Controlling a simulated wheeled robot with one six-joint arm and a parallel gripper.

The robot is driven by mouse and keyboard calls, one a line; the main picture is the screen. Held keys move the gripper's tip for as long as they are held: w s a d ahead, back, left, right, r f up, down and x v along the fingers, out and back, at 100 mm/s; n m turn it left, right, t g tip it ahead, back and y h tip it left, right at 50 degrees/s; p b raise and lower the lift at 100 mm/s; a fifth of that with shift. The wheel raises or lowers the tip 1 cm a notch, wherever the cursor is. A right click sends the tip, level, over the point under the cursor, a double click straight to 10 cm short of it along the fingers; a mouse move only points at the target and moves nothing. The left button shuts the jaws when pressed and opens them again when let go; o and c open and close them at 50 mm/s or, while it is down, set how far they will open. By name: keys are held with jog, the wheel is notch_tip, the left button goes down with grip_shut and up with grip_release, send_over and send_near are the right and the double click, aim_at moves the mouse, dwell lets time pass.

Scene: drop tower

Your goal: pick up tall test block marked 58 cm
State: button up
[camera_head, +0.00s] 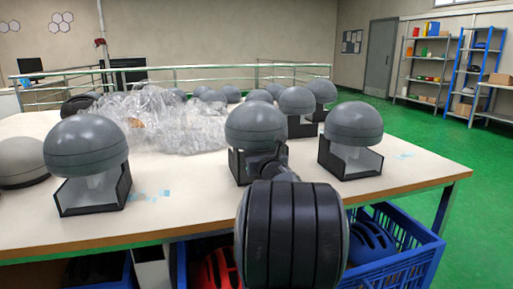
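Several grey dome-topped test blocks stand on the white table. The nearest ones are at the left (86,150), the middle (256,128) and the right (352,128), each on a dark open-fronted stand. No 58 cm marking is legible on any of them, so I cannot tell which one is meant. My dark arm rises from the bottom centre and covers part of the middle block's stand. My gripper (268,165) is at the far end of the arm, in front of the middle block. Its fingers are not clear, and I cannot tell whether it touches the block.
A heap of clear plastic wrap (165,122) lies mid-table. A low grey dome (18,162) sits at the left edge. Blue crates (410,262) under the table hold blue and red helmets. Railings run behind; green floor is open at the right, before shelves (425,65).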

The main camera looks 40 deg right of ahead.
grip_shut()
dwell(1.1)
jog(key=shift+r, duration=0.15)
